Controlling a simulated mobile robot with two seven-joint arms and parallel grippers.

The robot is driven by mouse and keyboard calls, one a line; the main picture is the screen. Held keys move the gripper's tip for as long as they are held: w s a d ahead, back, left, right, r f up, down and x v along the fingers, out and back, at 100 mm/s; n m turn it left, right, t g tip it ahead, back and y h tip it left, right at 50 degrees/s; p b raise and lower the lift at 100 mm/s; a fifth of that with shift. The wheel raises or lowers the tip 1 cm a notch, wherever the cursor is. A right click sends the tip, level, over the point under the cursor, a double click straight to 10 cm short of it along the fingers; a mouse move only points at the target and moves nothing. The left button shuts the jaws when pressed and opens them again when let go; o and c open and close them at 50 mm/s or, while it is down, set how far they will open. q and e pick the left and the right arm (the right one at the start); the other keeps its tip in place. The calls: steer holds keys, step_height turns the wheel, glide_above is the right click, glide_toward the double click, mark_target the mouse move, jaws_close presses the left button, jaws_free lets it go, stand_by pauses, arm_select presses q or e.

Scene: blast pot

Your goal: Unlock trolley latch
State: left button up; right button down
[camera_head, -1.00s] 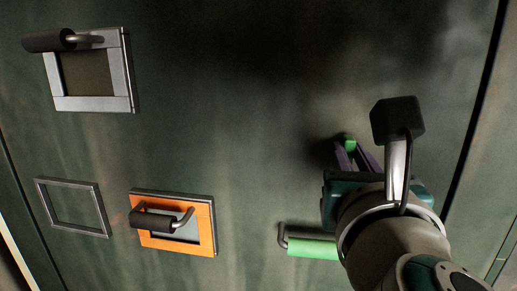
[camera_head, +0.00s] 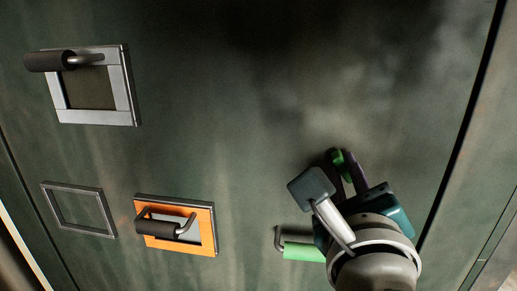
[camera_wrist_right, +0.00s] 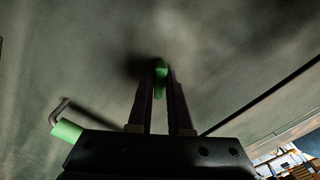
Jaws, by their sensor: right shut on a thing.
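My right gripper (camera_head: 346,172) reaches in from the lower right to the dark green panel. Its two dark purple fingers are shut on a small green latch piece (camera_head: 337,158), seen end-on at the panel. In the right wrist view the green latch piece (camera_wrist_right: 160,80) sits between the fingertips (camera_wrist_right: 160,95). The fingers hide part of it, so whether the latch is locked cannot be told. My left gripper is not in view.
A green handle (camera_head: 303,252) on a bent grey rod sticks out just left of my right wrist. An orange-framed handle (camera_head: 208,229), an empty grey frame (camera_head: 78,230) and a grey-framed handle (camera_head: 120,88) are on the left. The panel's middle is clear.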

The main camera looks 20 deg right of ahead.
steer(key=n+p, duration=0.1)
steer(key=n, duration=0.2)
steer(key=n+p, duration=0.2)
steer(key=shift+r+n, duration=0.2)
steer(key=shift+n, duration=0.2)
steer(key=n+p, duration=0.2)
steer(key=n, duration=0.2)
steer(key=shift+n+p, duration=0.4)
steer(key=c, duration=0.8)
jaws_free()
steer(key=shift+c, duration=0.2)
steer(key=shift+s, duration=0.15)
steer(key=p+v, duration=0.1)
steer(key=v, duration=0.8)
steer(key=shift+s, duration=0.35)
